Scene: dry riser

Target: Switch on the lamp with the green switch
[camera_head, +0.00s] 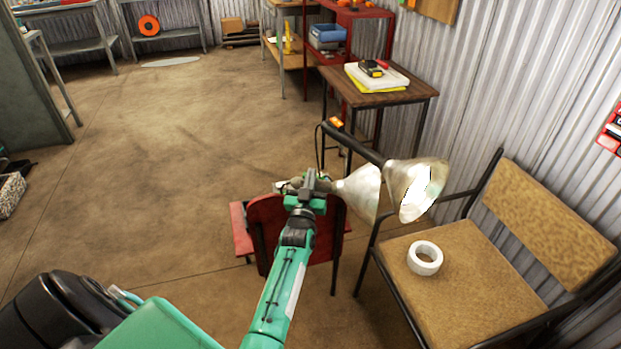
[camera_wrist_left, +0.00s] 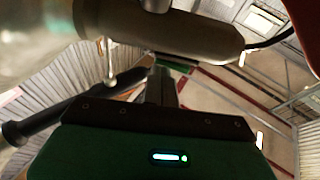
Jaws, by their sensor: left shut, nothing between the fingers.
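My left gripper (camera_head: 318,176) is shut and empty, close to the back of the left head. In the left wrist view the shut fingers (camera_wrist_left: 161,84) point up at a rounded lamp housing (camera_wrist_left: 160,35). A small green patch (camera_wrist_left: 180,67) shows at the fingertips, perhaps the green switch; contact is unclear.
A red chair (camera_head: 268,235) is behind my left arm. A tan chair (camera_head: 465,265) at the right holds a white tape roll (camera_head: 425,258). A small wooden table (camera_head: 400,97) stands behind the lamp.

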